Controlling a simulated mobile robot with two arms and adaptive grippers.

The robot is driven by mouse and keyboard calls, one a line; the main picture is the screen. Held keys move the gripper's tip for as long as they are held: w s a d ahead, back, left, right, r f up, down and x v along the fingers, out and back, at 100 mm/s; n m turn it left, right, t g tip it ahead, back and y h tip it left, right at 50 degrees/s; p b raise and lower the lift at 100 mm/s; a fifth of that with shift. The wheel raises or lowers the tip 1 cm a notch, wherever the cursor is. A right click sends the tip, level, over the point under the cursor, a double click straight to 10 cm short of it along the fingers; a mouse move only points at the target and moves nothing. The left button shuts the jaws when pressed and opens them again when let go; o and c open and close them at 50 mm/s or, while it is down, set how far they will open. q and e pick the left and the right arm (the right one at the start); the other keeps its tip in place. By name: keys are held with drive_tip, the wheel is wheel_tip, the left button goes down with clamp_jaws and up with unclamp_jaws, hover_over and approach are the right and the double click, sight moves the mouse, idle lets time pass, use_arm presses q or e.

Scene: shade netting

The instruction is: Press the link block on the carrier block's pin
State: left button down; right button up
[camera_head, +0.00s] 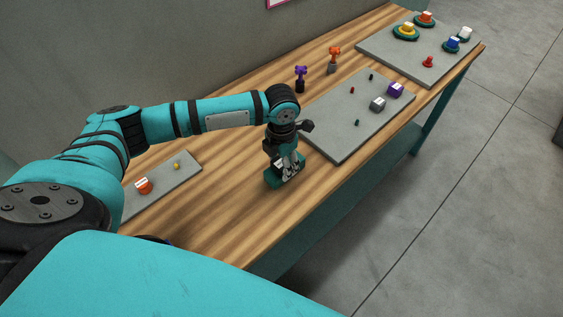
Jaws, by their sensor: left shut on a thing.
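My left gripper (286,164) points down over the wooden table, in front of the middle grey board's near corner. It is shut on a dark green block (271,178), mostly hidden by the fingers; I cannot tell whether it touches the table. On the middle board (331,150) sit a grey block (378,104) and a purple block (395,90), with several small pins around them. I cannot tell which thing is the link block or the carrier block. My right gripper is not in view.
A left board (188,179) bears an orange-and-white piece (143,186) and a small yellow piece (177,166). Purple (301,80) and orange (334,60) upright pieces stand near the wall. A far board (390,60) holds several coloured pieces. Bare table (225,215) lies left of the gripper.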

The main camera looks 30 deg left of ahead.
use_arm(q)
drive_tip(key=c, duration=0.5)
unclamp_jaws()
drive_tip(key=shift+f, duration=0.1)
drive_tip(key=shift+c, duration=0.2)
wheel_tip(320, 180, up, 12)
